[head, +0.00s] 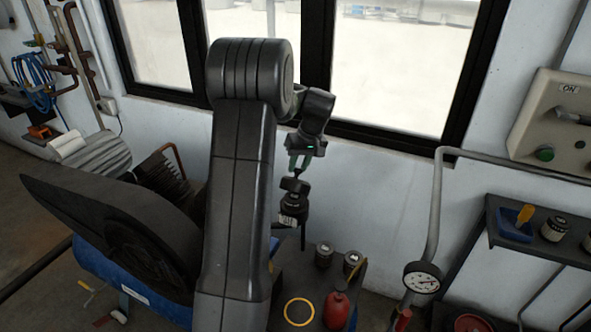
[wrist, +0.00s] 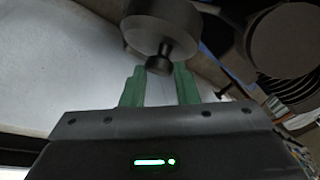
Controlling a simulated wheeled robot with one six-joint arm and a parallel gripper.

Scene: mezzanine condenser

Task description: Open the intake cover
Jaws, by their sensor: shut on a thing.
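My gripper (head: 300,160) has green fingers pointing down and is shut on a black knob (head: 294,184). The knob joins a dark round cap, which looks like the intake cover (head: 294,201). A pale label (head: 288,221) shows on the dark body below it. In the wrist view, my gripper (wrist: 160,82) has a finger on each side of the knob (wrist: 158,64). The round cover (wrist: 155,27) is just beyond the fingertips. The cover's far side is hidden, and I cannot tell whether it is seated or tilted open.
A dark bench (head: 262,318) below holds small jars (head: 324,254), a red can (head: 336,310) and a yellow ring (head: 298,311). A pipe with a gauge (head: 422,277) stands at right. A large dark angled plate (head: 110,225) lies at left. The window (head: 400,60) is behind.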

